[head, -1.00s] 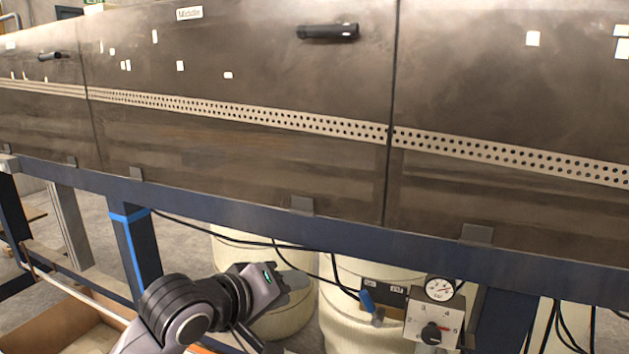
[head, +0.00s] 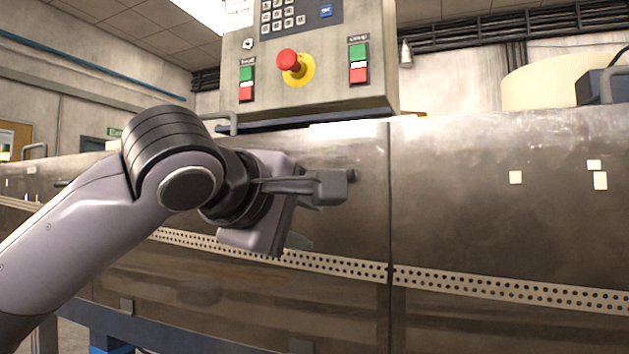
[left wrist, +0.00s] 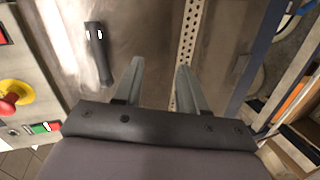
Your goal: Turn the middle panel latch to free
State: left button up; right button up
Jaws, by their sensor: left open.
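The middle panel (head: 345,225) is a dark, stained metal sheet left of a vertical seam. Its black latch handle (left wrist: 98,52) shows whole in the left wrist view, left of the fingers and apart from them. In the head view my left gripper mostly hides the handle, and only a dark end appears to show past the finger. My left gripper (head: 322,205) is in front of the panel, open and empty. Its two fingers (left wrist: 160,68) point toward the panel in the left wrist view. My right gripper is not in view.
A control box with a red emergency button (head: 289,62) stands above the panel; it also shows at the left of the left wrist view (left wrist: 10,98). A perforated strip (head: 340,265) runs below the handle.

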pick_arm(q)
notch_tip(320, 180, up, 8)
jog(key=s+f+n+t, duration=0.1)
jog(key=s+n, duration=0.2)
jog(key=x, duration=0.2)
jog(key=p+x, duration=0.1)
jog(key=a+x, duration=0.1)
jog(key=x, duration=0.1)
jog(key=shift+w+d+r+p, duration=0.1)
jog(key=shift+w+r+p, duration=0.15)
jog(key=shift+w+p, duration=0.25)
jog(key=shift+w+d+f, duration=0.25)
jog(key=shift+w, duration=0.35)
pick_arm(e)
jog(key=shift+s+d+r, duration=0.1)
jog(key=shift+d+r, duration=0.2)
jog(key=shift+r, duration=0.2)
pick_arm(q)
jog(key=shift+m, duration=0.3)
grip_shut()
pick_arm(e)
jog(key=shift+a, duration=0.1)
